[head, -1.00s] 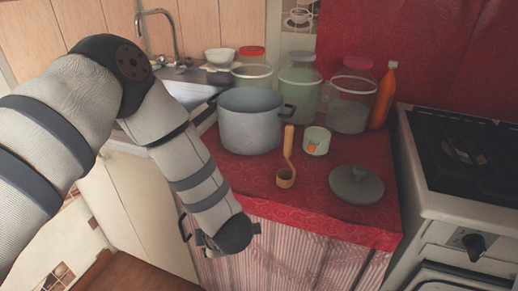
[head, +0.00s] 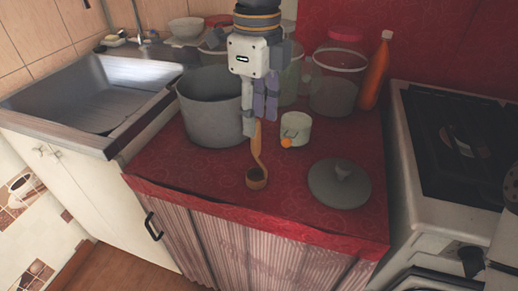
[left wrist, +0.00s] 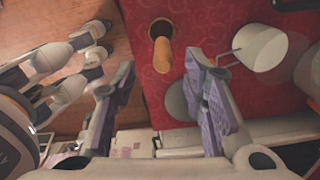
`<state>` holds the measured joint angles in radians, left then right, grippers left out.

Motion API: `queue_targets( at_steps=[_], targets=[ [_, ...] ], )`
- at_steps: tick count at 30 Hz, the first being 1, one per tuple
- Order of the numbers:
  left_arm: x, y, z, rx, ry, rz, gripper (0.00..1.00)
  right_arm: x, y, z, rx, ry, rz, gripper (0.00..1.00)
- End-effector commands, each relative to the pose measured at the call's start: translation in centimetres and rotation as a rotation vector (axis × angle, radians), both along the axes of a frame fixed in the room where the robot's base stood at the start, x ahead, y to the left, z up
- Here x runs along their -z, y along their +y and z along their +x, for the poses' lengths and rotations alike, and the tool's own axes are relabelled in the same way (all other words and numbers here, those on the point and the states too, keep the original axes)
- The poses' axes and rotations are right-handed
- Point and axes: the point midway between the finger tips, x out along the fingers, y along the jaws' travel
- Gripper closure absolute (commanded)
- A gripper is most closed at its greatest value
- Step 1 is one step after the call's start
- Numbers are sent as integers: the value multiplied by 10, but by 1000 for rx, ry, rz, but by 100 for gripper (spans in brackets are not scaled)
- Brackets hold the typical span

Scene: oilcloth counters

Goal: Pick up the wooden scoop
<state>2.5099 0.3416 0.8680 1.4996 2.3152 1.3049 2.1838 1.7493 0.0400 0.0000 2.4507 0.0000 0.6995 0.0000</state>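The wooden scoop (head: 256,178) stands on the red cloth with its cup down and its handle rising. My left gripper (head: 257,118) points down above it, and its fingers hide the handle's upper end in the head view. In the left wrist view the scoop (left wrist: 161,50) shows end-on, between the lines of the two purple-padded fingers. The left gripper (left wrist: 163,92) is open, with nothing visible between its pads. My right gripper (left wrist: 97,48) shows at the left of the left wrist view over the floor, away from the scoop; its opening is unclear.
A grey pot (head: 212,118) stands close left of the left gripper. A white mug (head: 297,126) is close on the right, and a grey lid (head: 340,184) lies farther right. Jars and an orange bottle (head: 377,72) stand behind. The cloth's front strip (head: 210,180) is clear.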

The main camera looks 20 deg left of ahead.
Motion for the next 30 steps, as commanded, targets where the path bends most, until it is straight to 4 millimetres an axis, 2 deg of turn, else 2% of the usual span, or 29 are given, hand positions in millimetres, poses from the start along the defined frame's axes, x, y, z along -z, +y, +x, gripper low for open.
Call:
queue_targets(
  at_steps=[1,5,9,12,20,25,30],
  targets=[
    [11,0,0,0,6,1,60,1,0,-1,0,5,0,60],
    [26,1,1,1,4,1,60,2,0,-2,0,8,0,60],
    [55,5,2,2,6,2,60,5,0,-4,0,17,0,60],
    [68,4,2,2,2,1,60,6,0,-5,0,20,0,60],
    [71,4,2,2,-2,2,60,6,0,-5,0,18,0,60],
    [71,4,2,2,-2,2,99,6,0,-5,0,18,0,60],
    [71,4,2,2,-2,2,100,6,0,-5,0,19,0,60]
  ],
)
